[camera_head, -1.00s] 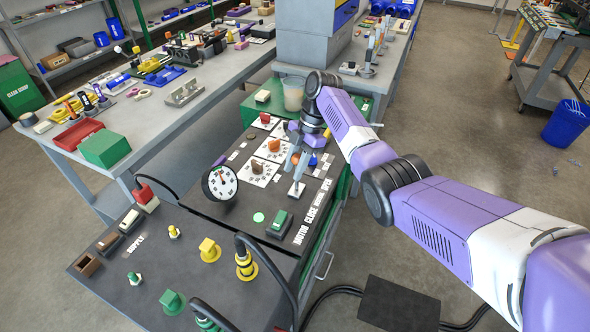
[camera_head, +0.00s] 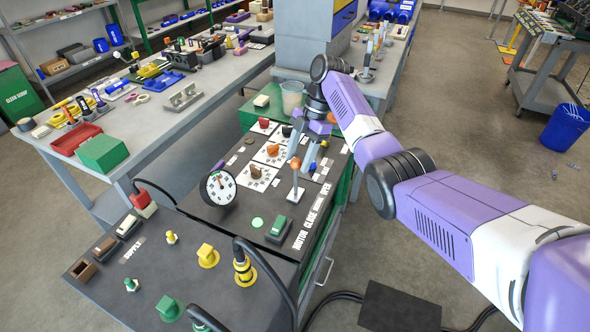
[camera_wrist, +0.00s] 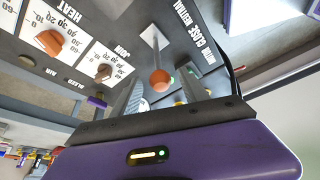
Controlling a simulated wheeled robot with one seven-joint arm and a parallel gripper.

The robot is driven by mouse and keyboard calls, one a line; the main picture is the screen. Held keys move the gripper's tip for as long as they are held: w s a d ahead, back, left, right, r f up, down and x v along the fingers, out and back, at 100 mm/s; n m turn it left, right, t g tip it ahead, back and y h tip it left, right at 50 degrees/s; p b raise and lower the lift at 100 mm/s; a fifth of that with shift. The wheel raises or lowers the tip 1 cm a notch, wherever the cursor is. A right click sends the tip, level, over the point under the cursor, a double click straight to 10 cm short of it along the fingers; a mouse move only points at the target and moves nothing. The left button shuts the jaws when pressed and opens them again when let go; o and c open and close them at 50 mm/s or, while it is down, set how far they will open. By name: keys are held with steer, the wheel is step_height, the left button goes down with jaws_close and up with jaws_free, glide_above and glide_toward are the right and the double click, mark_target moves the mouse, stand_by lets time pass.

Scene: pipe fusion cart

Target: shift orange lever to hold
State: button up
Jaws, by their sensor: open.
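The lever has an orange ball knob (camera_head: 295,163) on a thin pale stem. The stem rises from a white plate (camera_head: 294,195) on the dark panel, near the printed CLOSE label. My gripper (camera_head: 301,166) is open, with its fingers pointing down at the knob. In the wrist view the orange knob (camera_wrist: 161,81) sits between the two open fingers (camera_wrist: 160,88), with a gap on each side. The stem runs from it toward the white plate (camera_wrist: 153,37). Whether a finger touches the knob, I cannot tell.
Orange (camera_head: 273,149) and brown (camera_head: 256,171) dial knobs on white cards stand left of the lever. A round gauge (camera_head: 218,187) and a green rocker switch (camera_head: 279,226) are nearby. A black cable loops up at the front. The panel around the lever base is clear.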

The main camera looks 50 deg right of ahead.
steer(key=shift+v, duration=1.35)
